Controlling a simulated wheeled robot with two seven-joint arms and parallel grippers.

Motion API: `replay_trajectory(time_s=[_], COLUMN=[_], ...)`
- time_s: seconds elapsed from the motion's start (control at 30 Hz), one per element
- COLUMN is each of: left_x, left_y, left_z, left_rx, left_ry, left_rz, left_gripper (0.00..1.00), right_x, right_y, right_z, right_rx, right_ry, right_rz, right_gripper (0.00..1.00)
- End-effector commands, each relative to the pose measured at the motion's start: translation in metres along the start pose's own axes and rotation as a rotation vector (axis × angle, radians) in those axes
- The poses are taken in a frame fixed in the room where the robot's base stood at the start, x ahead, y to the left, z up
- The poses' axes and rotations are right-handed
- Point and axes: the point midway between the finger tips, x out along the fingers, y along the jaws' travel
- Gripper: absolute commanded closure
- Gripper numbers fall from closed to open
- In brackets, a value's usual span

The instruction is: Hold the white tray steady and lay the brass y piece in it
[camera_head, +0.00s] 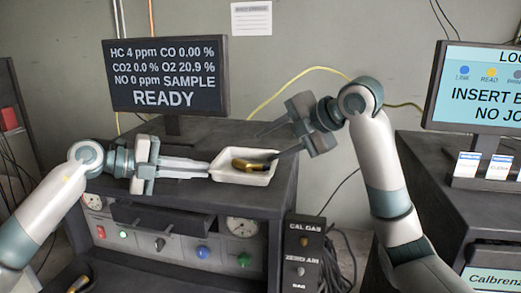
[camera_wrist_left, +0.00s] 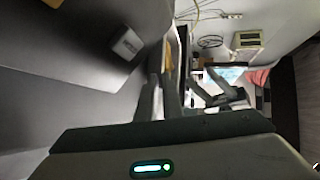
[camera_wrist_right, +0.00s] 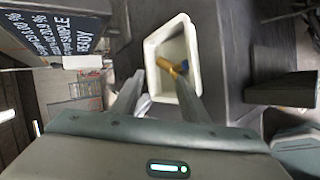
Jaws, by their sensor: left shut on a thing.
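The white tray (camera_head: 226,174) sits on the dark top of the analyser bench, and the right wrist view looks down into it (camera_wrist_right: 158,45). The brass y piece (camera_head: 250,164) lies in the tray, and it also shows there in the right wrist view (camera_wrist_right: 170,67) with a dark blue part. My left gripper (camera_head: 208,165) is shut on the tray's left edge. My right gripper (camera_wrist_right: 162,88) is over the tray's right side in the head view, its fingers apart. One fingertip appears close to the y piece; contact cannot be told. In the left wrist view the grip itself is unclear.
A monitor (camera_head: 166,76) reading READY stands behind the bench top. A dark CAL GAS box (camera_head: 303,252) is at the bench's right front. A second dark cabinet (camera_head: 455,200) with a screen (camera_head: 480,92) stands at the right. The bench top behind the tray is clear.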

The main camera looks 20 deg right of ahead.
Motion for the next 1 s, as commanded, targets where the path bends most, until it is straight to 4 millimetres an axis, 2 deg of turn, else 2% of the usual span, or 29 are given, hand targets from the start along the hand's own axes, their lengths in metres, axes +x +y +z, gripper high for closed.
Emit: replay_trajectory(time_s=[0.2, 0.4, 1.0], left_x=[0.000, 0.000, 0.000], left_y=[0.001, 0.001, 0.001], left_z=[0.000, 0.000, 0.000], left_rx=[-0.001, -0.001, -0.001], left_ry=[0.000, 0.001, 0.001], left_rz=[0.001, 0.001, 0.001], left_gripper=[1.00, 1.00, 1.00], right_x=[-0.036, -0.051, -0.053], right_y=[0.000, 0.000, 0.000], right_z=[0.001, 0.000, 0.000], right_rx=[0.000, 0.000, 0.001], right_ry=[-0.003, -0.002, 0.000], right_rz=[0.001, 0.000, 0.000], right_gripper=[0.59, 0.59, 0.59])
